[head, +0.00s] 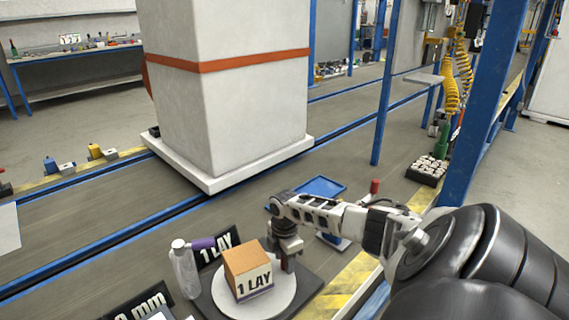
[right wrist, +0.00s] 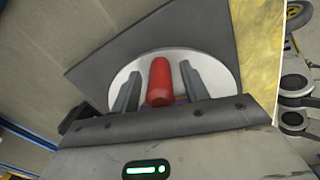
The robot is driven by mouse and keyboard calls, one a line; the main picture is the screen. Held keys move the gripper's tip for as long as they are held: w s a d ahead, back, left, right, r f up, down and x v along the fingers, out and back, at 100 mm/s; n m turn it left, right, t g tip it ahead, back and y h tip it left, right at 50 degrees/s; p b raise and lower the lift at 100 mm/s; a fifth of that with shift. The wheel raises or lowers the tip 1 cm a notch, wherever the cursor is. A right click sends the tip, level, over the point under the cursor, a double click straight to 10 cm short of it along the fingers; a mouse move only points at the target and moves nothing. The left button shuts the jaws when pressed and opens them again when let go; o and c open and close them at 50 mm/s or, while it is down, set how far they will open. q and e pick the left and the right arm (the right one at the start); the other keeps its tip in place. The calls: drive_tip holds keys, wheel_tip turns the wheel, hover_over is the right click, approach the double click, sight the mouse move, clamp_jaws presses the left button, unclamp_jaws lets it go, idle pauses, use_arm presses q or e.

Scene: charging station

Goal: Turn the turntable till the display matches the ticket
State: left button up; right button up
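The turntable has a white round plate (head: 282,301) on a dark base, at the bottom centre of the head view. A cardboard box (head: 247,262) stands on the plate; its white face reads "1 LAY" and points toward me. A black card (head: 219,248) behind it also reads "1 LAY". My right gripper (head: 285,252) points down at the plate's far right edge, beside the box. In the right wrist view a red upright handle (right wrist: 159,82) stands over the white plate between the two fingers (right wrist: 160,88). Narrow gaps show on both sides of the handle. My left gripper is out of view.
A white bottle (head: 186,272) and a purple item (head: 203,243) stand left of the turntable. A dark sign ending in "0 mm" (head: 147,305) is cut off below. A blue tray (head: 322,187) lies behind my right arm. A blue post (head: 477,105) rises at right.

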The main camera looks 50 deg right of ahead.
use_arm(q)
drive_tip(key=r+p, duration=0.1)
drive_tip(key=p, duration=0.2)
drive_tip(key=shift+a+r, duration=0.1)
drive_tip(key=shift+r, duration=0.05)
use_arm(e)
wheel_tip(320, 180, up, 16)
idle(0.6)
